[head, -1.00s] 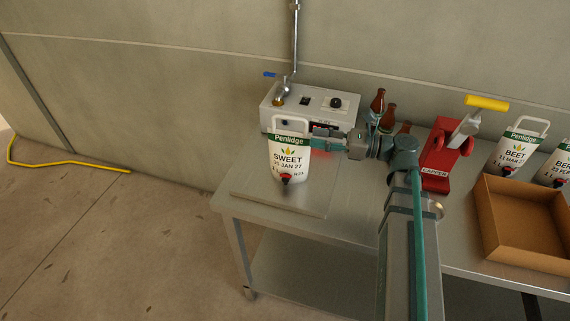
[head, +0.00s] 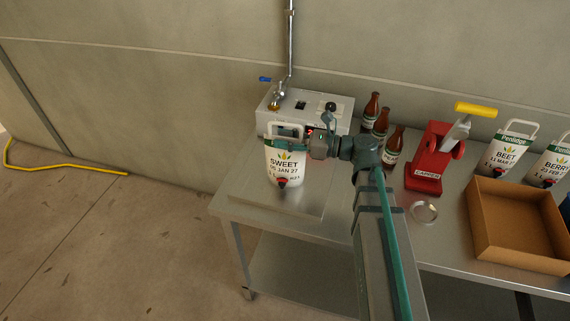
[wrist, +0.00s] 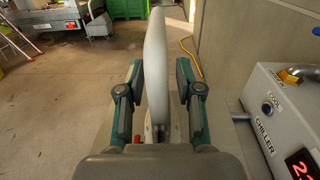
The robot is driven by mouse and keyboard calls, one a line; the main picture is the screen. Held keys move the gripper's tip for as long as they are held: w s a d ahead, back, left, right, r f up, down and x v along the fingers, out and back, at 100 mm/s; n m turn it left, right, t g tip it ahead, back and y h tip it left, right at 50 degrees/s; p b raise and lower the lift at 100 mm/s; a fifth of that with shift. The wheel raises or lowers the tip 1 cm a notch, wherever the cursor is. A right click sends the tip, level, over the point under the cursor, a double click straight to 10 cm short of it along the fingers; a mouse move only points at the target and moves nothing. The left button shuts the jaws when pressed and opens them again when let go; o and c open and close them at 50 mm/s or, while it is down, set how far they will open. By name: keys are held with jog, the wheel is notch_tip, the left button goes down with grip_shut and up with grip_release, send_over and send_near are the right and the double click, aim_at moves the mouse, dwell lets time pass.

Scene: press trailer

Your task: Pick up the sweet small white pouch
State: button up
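The sweet small white pouch (head: 284,166) stands upright on the steel table's left part, in front of the chiller, label and red tap facing the head camera. My gripper (head: 285,140) reaches in from the right at the pouch's top, just under its handle. In the wrist view the pouch (wrist: 156,75) is seen edge-on as a pale upright slab between the two fingers of my gripper (wrist: 158,85). The fingers are apart, one on each side, with narrow gaps showing. The pouch's lower part is hidden there by the gripper body.
The chiller box (head: 303,108) stands close behind the pouch. The table's left edge is clear.

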jog(key=shift+c, duration=0.3)
grip_shut()
jog(key=shift+r, duration=0.15)
